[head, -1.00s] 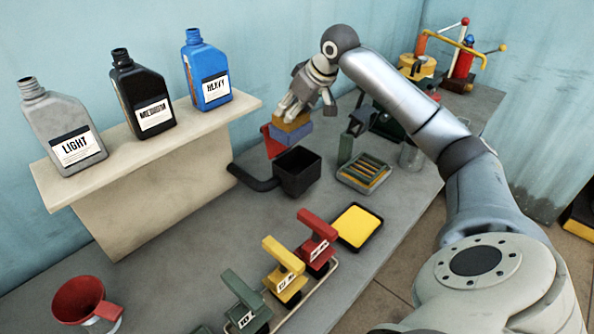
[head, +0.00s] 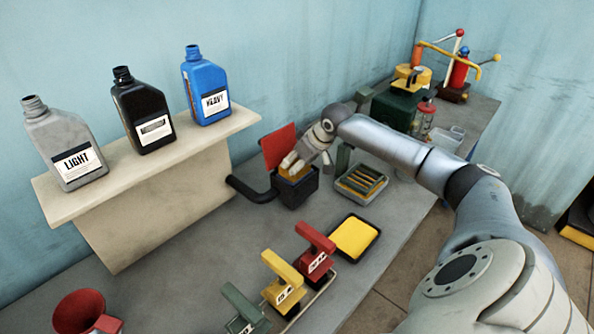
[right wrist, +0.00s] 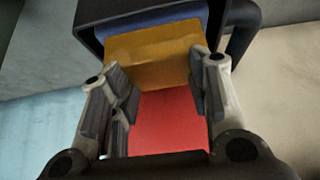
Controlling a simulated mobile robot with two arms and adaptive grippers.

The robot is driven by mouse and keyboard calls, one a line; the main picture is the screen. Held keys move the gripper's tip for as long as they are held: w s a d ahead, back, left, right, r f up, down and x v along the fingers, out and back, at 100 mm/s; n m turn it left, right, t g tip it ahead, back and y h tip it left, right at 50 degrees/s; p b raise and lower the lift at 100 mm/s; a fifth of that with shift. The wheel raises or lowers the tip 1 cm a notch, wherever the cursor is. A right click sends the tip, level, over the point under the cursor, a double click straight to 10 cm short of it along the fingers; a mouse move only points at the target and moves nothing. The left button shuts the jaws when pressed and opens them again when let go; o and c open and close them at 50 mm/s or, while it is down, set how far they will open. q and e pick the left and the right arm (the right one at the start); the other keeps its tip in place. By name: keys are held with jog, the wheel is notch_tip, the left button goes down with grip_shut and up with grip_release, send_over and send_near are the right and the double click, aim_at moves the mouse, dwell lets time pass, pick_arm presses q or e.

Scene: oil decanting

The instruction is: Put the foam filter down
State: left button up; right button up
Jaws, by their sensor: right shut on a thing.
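The foam filter (head: 296,176), a block with an orange part and a blue part, is lowered into the open black box (head: 297,194) on the bench. In the right wrist view its orange part (right wrist: 150,58) shows between my fingers, with the blue part (right wrist: 158,18) towards the box's far wall. My right gripper (head: 290,164) is shut on the filter at the mouth of the box. A red panel (head: 277,146) stands up at the back of the box. The filter's lower part is hidden by the box walls. My left gripper is out of view.
A black pipe (head: 248,190) runs left from the box. Close right are a slotted tray (head: 344,188) and a yellow pad (head: 355,237). Red, yellow and green handled tools stand in front. Three oil bottles stand on the raised shelf (head: 190,147).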

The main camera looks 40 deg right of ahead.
jog(key=shift+f, duration=1.7)
jog(key=o, duration=1.1)
jog(key=b+v, duration=0.1)
jog(key=v, duration=1.1)
jog(key=shift+r, duration=0.1)
